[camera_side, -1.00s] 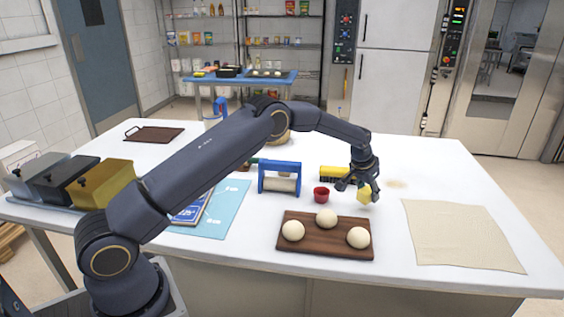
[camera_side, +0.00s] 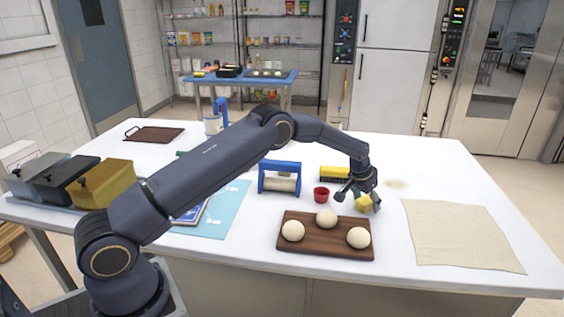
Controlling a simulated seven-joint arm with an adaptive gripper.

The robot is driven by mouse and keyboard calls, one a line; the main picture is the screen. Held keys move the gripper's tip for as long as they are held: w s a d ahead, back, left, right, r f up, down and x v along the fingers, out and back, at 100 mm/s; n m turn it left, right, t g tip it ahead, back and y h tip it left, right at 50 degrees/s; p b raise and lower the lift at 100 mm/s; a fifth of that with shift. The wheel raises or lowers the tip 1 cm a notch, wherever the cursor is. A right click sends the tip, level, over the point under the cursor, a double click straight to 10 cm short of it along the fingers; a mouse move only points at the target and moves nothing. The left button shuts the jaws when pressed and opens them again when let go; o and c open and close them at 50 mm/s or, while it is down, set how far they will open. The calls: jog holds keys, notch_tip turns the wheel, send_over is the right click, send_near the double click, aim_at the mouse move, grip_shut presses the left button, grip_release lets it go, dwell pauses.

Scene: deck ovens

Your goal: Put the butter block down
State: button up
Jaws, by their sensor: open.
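The butter block (camera_side: 363,203) is a small yellow piece on the white table, to the right of the red cup and behind the wooden board. My gripper (camera_side: 358,197) is over it with its fingers spread wide, one on the left and one on the right of the block. The right finger is very close to the block; I cannot tell whether it touches. The block's top is partly hidden by my gripper.
A red cup (camera_side: 321,194) stands just left of my gripper. A wooden board (camera_side: 326,247) with three dough balls lies in front. A yellow-and-black brush-like item (camera_side: 334,174) and a blue-framed roller (camera_side: 279,166) are behind. A beige cloth (camera_side: 460,235) lies right.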

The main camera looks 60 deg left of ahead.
jog(key=shift+r, duration=0.1)
jog(key=s+f+v, duration=0.1)
jog(key=s+v, duration=0.2)
jog(key=v, duration=2.2)
jog(key=s+d+r, duration=0.1)
jog(key=s+r, duration=0.4)
jog(key=s, duration=0.5)
jog(key=s+f+t, duration=0.1)
jog(key=s, duration=2.2)
jog(key=shift+d+f, duration=0.3)
jog(key=shift+d, duration=0.1)
